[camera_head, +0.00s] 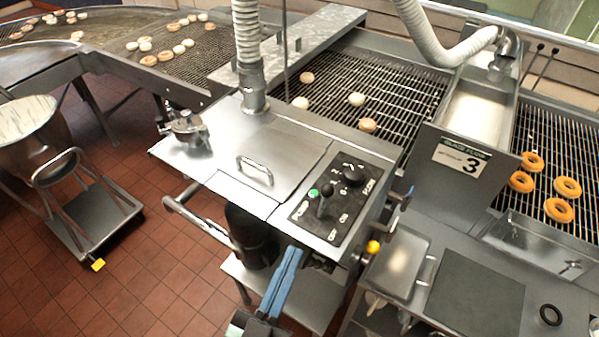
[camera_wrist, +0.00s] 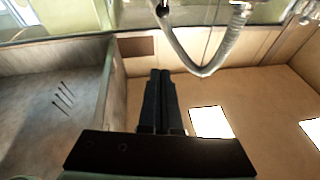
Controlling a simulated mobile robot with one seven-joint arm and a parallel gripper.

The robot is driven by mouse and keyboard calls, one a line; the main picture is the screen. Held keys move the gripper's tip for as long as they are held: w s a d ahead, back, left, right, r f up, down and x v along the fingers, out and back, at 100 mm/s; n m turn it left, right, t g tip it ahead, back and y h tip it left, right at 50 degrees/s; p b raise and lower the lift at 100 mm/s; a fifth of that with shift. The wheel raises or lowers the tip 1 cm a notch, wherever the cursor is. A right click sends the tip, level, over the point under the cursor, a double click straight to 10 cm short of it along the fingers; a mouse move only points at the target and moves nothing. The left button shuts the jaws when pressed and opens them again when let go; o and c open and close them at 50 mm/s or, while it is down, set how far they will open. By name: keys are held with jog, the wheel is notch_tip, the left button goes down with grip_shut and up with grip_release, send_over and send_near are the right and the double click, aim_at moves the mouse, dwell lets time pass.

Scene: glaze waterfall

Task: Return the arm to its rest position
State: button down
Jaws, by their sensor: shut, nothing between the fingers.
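My gripper (camera_head: 292,252) shows at the bottom middle of the head view, its two long fingers side by side and closed. It is in front of the steel machine's control panel (camera_head: 338,222) in the picture; I cannot tell the gap between them. In the wrist view the dark fingers (camera_wrist: 160,75) are together, with nothing between them. That view looks up at a tan ceiling (camera_wrist: 255,90) with bright light panels (camera_wrist: 211,122). Most of my arm is out of view.
A steel cart with a white-filled bowl (camera_head: 28,122) stands left on red tile. Doughnuts (camera_head: 557,210) lie on the right conveyor. A small table with a dark board (camera_head: 474,296) and steel tray (camera_head: 397,262) is right of my gripper. A handle bar (camera_head: 200,222) projects left of it.

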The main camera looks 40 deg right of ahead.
jog(key=shift+s+a, duration=0.4)
jog(key=shift+a, duration=0.45)
jog(key=shift+a, duration=0.1)
